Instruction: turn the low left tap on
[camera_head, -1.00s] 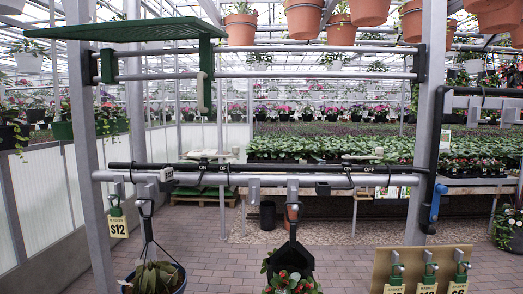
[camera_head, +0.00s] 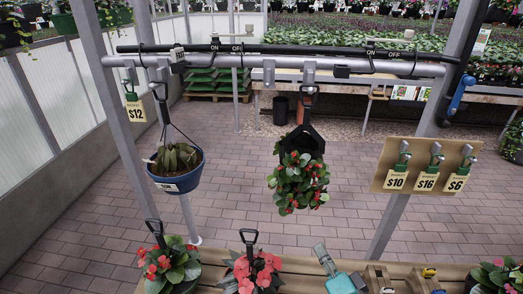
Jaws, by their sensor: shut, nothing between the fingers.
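The low left tap (camera_head: 230,29) is a small cream handle above the low black pipe (camera_head: 285,50). White ON and OFF labels show on the pipe below it. The handle is small, and I cannot tell which label it points to. A similar right tap (camera_head: 386,33) stands further along the same pipe, with its own ON and OFF labels. My gripper is not in view.
A grey rail (camera_head: 330,68) runs below the pipe. A blue basket (camera_head: 174,178) and a red-flowered basket (camera_head: 300,185) hang from it. A hook board (camera_head: 383,180) with price tags is at right. Potted flowers and a teal-and-grey object (camera_head: 342,281) are at the bottom.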

